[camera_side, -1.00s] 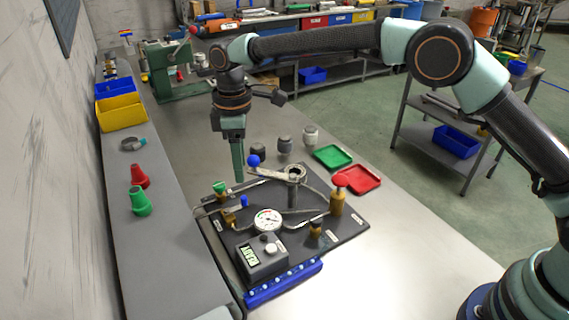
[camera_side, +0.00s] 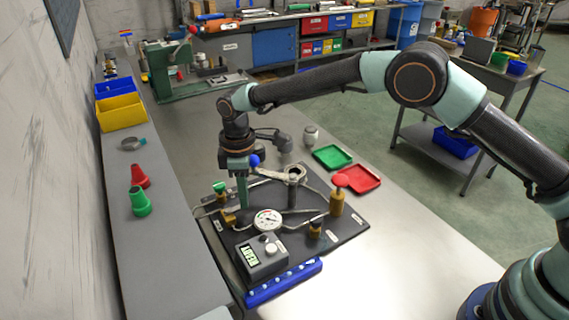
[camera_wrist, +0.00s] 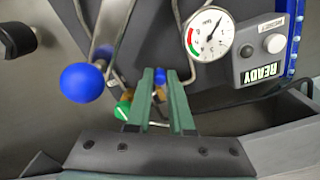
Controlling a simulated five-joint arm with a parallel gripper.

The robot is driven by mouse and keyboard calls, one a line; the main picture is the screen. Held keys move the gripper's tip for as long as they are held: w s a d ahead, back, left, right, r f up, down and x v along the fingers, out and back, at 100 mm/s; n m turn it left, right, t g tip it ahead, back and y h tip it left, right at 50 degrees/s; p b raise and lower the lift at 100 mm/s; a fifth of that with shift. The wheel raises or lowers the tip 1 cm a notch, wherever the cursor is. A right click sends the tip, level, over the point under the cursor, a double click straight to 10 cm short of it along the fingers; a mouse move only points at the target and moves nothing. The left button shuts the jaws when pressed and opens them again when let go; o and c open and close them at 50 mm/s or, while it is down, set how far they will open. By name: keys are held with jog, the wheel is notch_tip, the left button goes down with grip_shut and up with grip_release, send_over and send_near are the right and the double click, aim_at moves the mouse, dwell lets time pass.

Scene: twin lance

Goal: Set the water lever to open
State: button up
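On the dark valve panel (camera_side: 335,232), a small blue lever (camera_wrist: 160,76) on a brass valve shows between my fingertips in the wrist view. In the side view my gripper hides it. My gripper (camera_side: 243,206) points straight down over this spot; in the wrist view its two green fingers (camera_wrist: 159,72) stand apart with a narrow gap, so it is open. Whether they touch the lever I cannot tell. A larger blue ball knob (camera_side: 254,160) on a metal arm stands just behind my gripper; it also shows left of the fingers in the wrist view (camera_wrist: 82,83).
A green knob (camera_side: 219,187) is close by my fingers. A pressure gauge (camera_side: 268,220) and a box reading READY (camera_side: 263,256) are in front. A red ball knob (camera_side: 341,180) stands to the right. Green (camera_side: 332,157) and red trays (camera_side: 361,179) lie beyond the panel.

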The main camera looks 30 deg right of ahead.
aim_at(236, 234)
grip_shut()
jog(key=m, duration=0.1)
jog(key=s+m, duration=0.1)
jog(key=m, duration=0.2)
jog(key=shift+s+a+r, duration=0.1)
jog(key=shift+s+a, duration=0.15)
jog(key=shift+s, duration=0.05)
jog(key=m, duration=0.2)
jog(key=s+a+m, duration=0.1)
jog(key=m, duration=0.2)
jog(key=shift+s, duration=0.15)
jog(key=m, duration=0.2)
jog(key=s+a+m, duration=0.1)
jog(key=m, duration=0.1)
jog(key=shift+a+m, duration=0.2)
jog(key=shift+m, duration=0.1)
jog(key=shift+a+m, duration=0.4)
jog(key=shift+m, duration=0.7)
jog(key=shift+a+m, duration=0.35)
jog(key=shift+m, duration=0.75)
jog(key=o, duration=0.7)
grip_release()
jog(key=shift+s, duration=0.1)
